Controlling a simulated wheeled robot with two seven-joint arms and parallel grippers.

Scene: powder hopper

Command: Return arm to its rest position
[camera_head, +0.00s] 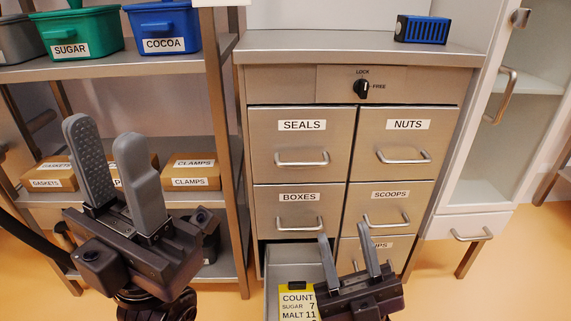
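My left gripper (112,170) is raised at the left in front of the shelf rack. Its two grey fingers point up with a narrow gap between them, and nothing shows in it. My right gripper (346,256) is low at the centre right, in front of the cabinet's lower drawers. Its fingers point up and stand apart with no object between them. A yellow and white card (297,301) reading COUNT, SUGAR 7, MALT 11 shows just left of the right gripper, at the open bottom drawer (290,262). The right gripper overlaps the card's right edge; I cannot tell whether they touch.
The steel cabinet (352,88) has drawers labelled SEALS, NUTS, BOXES and SCOOPS, and a LOCK/FREE knob (361,88). The rack at left holds SUGAR (85,33) and COCOA (165,28) bins and several cardboard boxes (191,172). A white cabinet (530,120) stands at right.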

